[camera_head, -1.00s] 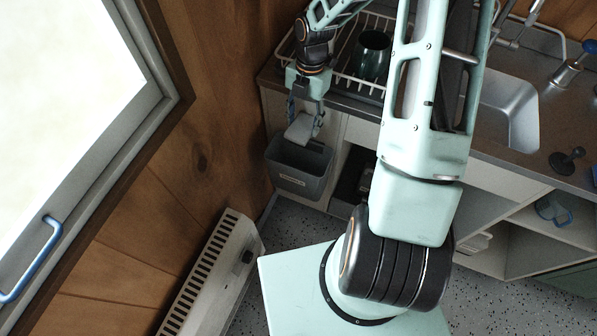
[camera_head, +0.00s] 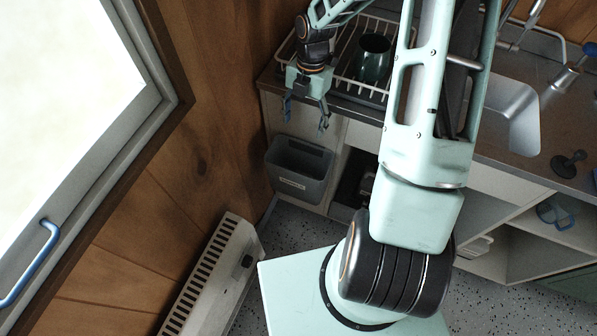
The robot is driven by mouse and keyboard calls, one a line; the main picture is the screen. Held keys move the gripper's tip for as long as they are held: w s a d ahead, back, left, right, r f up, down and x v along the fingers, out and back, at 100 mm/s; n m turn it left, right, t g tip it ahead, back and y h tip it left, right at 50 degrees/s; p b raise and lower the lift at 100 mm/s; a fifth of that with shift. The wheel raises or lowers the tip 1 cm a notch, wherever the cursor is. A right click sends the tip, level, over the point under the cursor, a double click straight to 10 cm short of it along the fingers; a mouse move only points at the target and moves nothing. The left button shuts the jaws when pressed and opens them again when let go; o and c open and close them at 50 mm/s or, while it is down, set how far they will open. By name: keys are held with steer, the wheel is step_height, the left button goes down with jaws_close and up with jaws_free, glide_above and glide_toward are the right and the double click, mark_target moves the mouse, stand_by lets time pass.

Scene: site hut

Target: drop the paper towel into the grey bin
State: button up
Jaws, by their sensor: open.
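The grey bin (camera_head: 297,184) is mounted low at the left end of the counter unit, with its top open and a small pale label on its front. My gripper (camera_head: 305,121) is above the bin, pointing down, with its two fingers spread and nothing between them. The paper towel is not visible now. The bin's inside is dark and I cannot make out what lies in it.
A dish rack (camera_head: 345,68) with a dark green cup (camera_head: 374,58) stands on the counter behind my gripper. A sink (camera_head: 515,115) lies to the right. A heater (camera_head: 213,275) stands by the wooden wall, below the window.

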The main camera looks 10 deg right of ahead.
step_height(320, 180, up, 10)
steer(key=w+d, duration=0.1)
steer(key=shift+r, duration=0.15)
stand_by(0.5)
